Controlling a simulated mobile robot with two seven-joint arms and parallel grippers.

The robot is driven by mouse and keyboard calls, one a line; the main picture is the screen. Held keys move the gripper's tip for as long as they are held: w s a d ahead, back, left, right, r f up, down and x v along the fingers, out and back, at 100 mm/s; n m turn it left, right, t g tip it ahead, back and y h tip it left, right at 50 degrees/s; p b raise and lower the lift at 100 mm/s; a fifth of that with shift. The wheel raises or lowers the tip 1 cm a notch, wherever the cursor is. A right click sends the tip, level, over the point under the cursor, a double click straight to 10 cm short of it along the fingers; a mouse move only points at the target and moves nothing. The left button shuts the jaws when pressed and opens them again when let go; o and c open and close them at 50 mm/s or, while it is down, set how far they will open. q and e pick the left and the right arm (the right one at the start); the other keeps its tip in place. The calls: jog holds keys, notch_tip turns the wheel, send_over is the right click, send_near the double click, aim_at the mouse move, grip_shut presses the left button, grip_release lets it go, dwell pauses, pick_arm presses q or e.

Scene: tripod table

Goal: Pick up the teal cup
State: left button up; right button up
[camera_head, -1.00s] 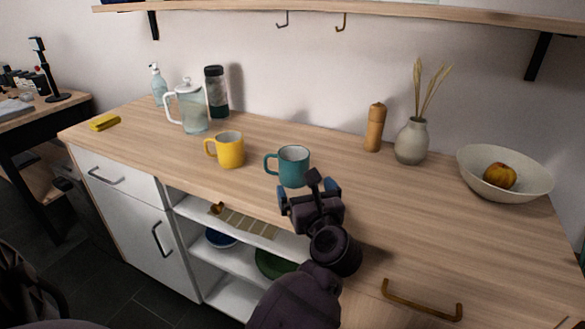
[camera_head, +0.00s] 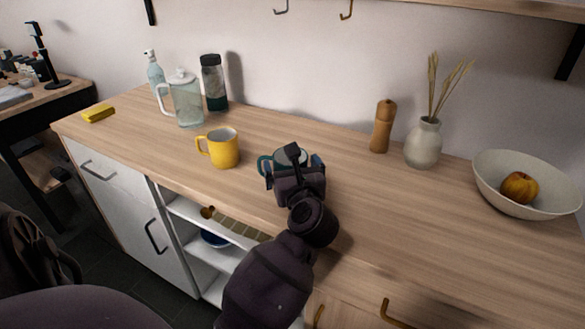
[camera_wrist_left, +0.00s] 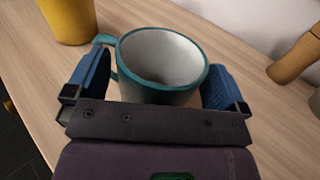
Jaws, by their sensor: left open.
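The teal cup (camera_head: 291,156) stands upright on the wooden counter, mostly hidden behind my left gripper (camera_head: 292,166) in the head view. In the left wrist view the teal cup (camera_wrist_left: 160,64) shows its teal rim and pale, empty inside, with its handle on the left. My left gripper (camera_wrist_left: 155,88) is open, with one blue finger on each side of the cup. The left finger is close to the handle; I cannot tell whether it touches. My right gripper is not in view.
A yellow mug (camera_head: 222,148) stands just left of the teal cup. A glass pitcher (camera_head: 185,100) and a dark bottle (camera_head: 213,82) stand farther back left. A pepper mill (camera_head: 382,126), a vase (camera_head: 423,144) and a fruit bowl (camera_head: 490,190) stand right. The counter's middle right is clear.

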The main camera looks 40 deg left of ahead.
pick_arm(q)
jog(key=shift+s+r, duration=0.1)
jog(key=shift+c, duration=1)
jog(key=c, duration=0.8)
jog(key=shift+r, duration=0.55)
jog(key=shift+r+p, duration=3.15)
jog(key=shift+r, duration=6.35)
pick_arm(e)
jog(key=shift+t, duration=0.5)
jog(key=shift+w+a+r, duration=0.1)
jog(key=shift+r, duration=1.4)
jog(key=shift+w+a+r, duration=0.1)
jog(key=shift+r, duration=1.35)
